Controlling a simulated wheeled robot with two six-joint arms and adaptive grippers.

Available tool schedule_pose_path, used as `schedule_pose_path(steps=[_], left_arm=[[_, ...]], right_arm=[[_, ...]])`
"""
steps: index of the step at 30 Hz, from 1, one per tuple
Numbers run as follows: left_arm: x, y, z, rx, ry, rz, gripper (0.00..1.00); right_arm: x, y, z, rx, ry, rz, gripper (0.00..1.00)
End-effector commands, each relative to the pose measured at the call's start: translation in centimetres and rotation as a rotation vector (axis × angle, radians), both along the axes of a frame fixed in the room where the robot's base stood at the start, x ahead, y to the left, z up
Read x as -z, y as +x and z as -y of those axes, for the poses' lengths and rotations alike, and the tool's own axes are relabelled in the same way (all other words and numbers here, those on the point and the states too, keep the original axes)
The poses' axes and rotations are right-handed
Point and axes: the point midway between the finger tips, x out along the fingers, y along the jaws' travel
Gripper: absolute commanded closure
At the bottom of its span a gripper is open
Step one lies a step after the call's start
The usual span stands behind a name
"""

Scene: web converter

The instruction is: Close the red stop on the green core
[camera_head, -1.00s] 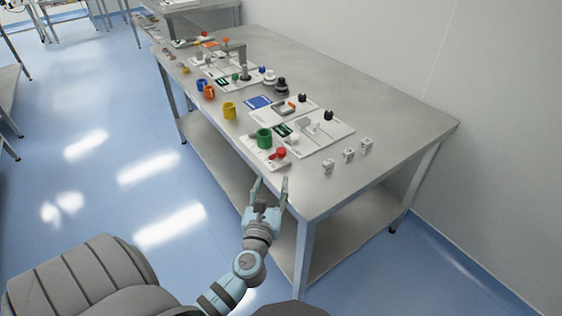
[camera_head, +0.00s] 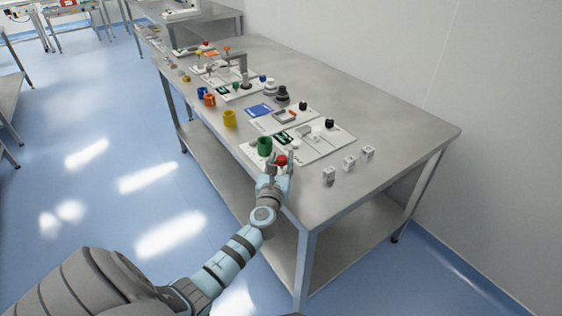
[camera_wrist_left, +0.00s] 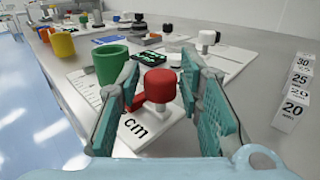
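The red stop (camera_head: 281,160) is a round red knob with a red arm, on a white ruler plate marked "cm" near the table's front edge. In the left wrist view the red stop (camera_wrist_left: 160,85) stands between the two open fingers of my left gripper (camera_wrist_left: 162,112), apart from the right finger; its arm lies near the left finger. The green core (camera_head: 265,146), a hollow green cylinder, stands upright just left of the stop; it also shows in the left wrist view (camera_wrist_left: 110,64). A gap shows between them. My left gripper (camera_head: 279,168) is open. My right gripper is not in view.
White numbered blocks (camera_head: 349,163) stand on the right of the table (camera_head: 400,125). Yellow (camera_head: 229,118), orange (camera_head: 209,99) and blue cores stand farther left. Panels with black knobs (camera_head: 329,124) lie behind the green core. The table's front right corner is clear.

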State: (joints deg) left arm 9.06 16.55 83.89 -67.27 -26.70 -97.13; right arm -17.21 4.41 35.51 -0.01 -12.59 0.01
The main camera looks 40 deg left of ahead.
Motion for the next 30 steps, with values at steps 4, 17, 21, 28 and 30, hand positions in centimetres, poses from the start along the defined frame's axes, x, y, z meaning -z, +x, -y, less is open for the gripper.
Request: schedule_pose_path(steps=[4,17,21,28,30], left_arm=[[0.0,0.0,0.0,0.000,0.000,0.000,0.90],[0.1,1.0,-3.4,0.000,0.002,-0.001,0.90],[0.1,1.0,-3.4,0.001,0.000,-0.001,0.90],[0.1,1.0,-3.4,0.000,0.000,-0.001,0.54],[0.1,1.0,-3.4,0.001,0.000,-0.001,0.54]], right_arm=[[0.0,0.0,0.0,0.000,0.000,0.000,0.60],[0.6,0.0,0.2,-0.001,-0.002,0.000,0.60],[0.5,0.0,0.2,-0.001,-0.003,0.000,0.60],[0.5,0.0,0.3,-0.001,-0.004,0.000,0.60],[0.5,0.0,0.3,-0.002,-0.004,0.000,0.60]])
